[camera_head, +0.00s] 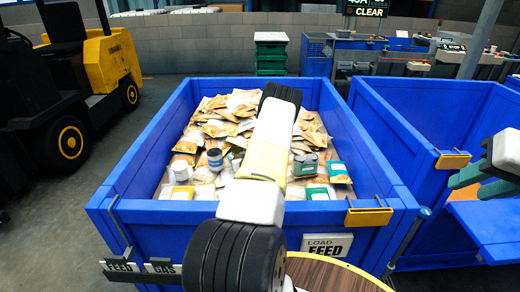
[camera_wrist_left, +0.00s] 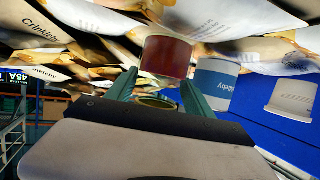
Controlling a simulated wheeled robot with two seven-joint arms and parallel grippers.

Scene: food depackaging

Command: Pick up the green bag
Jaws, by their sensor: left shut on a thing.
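In the head view, bags with green parts lie at the near right of the heap, one (camera_head: 338,172) beside another (camera_head: 317,192). I cannot tell which is the green bag. My left arm reaches over the bin and hides the heap's middle. My left gripper (camera_wrist_left: 160,95) shows in the left wrist view, its green fingers on either side of a round olive-rimmed thing (camera_wrist_left: 155,102), partly hidden. No green bag shows there. A red can (camera_wrist_left: 166,57) is just beyond the fingertips. My right gripper (camera_head: 480,182) is at the right edge, green fingers apart, empty.
The blue bin (camera_head: 150,211) holds a heap of tan and white bags and several cans. A blue-labelled can (camera_wrist_left: 214,84) and a white tub (camera_wrist_left: 292,98) are right of my left fingers. A second blue bin (camera_head: 395,125) stands right. A yellow forklift (camera_head: 112,62) stands left.

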